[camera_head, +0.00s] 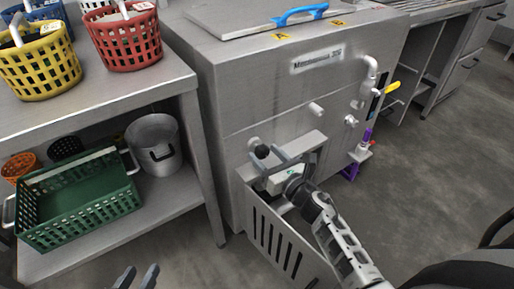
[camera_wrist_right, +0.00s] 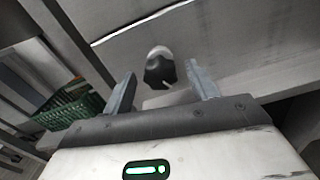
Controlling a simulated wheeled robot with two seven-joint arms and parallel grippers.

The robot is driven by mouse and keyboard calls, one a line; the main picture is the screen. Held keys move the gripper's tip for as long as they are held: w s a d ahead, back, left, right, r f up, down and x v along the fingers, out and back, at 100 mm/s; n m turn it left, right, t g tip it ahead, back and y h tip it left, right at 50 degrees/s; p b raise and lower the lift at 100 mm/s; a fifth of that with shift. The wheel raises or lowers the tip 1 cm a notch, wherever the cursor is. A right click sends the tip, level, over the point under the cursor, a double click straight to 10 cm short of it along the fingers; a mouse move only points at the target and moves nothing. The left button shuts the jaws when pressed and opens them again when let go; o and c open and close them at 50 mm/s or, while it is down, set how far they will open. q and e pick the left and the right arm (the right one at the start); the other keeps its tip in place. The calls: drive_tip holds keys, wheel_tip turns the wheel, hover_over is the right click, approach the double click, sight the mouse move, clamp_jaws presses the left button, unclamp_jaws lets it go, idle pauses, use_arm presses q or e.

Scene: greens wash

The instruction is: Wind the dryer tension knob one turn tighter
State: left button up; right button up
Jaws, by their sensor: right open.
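The dryer tension knob (camera_head: 262,151) is a small black knob on the front of the steel washer. In the right wrist view the knob (camera_wrist_right: 159,72) shows as a dark lobed cap on a pale stem, centred between my fingertips. My right gripper (camera_head: 268,161) is open with its fingers pointing at the knob. In the wrist view the right gripper (camera_wrist_right: 161,76) has one finger on each side of the knob, with a gap on both sides. My left gripper (camera_head: 138,276) is at the bottom edge of the head view, empty, its fingers apart.
The steel washer (camera_head: 235,85) has a blue-handled lid (camera_head: 300,14) and a slotted panel (camera_head: 275,235) below the knob. A yellow-handled tap (camera_head: 391,87) is at its right. The left shelf holds a green crate (camera_head: 75,198) and a metal pot (camera_head: 155,140). Baskets stand above.

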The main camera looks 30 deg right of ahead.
drive_tip(key=shift+w, duration=0.3)
drive_tip(key=c, duration=1)
drive_tip(key=shift+m, duration=0.3)
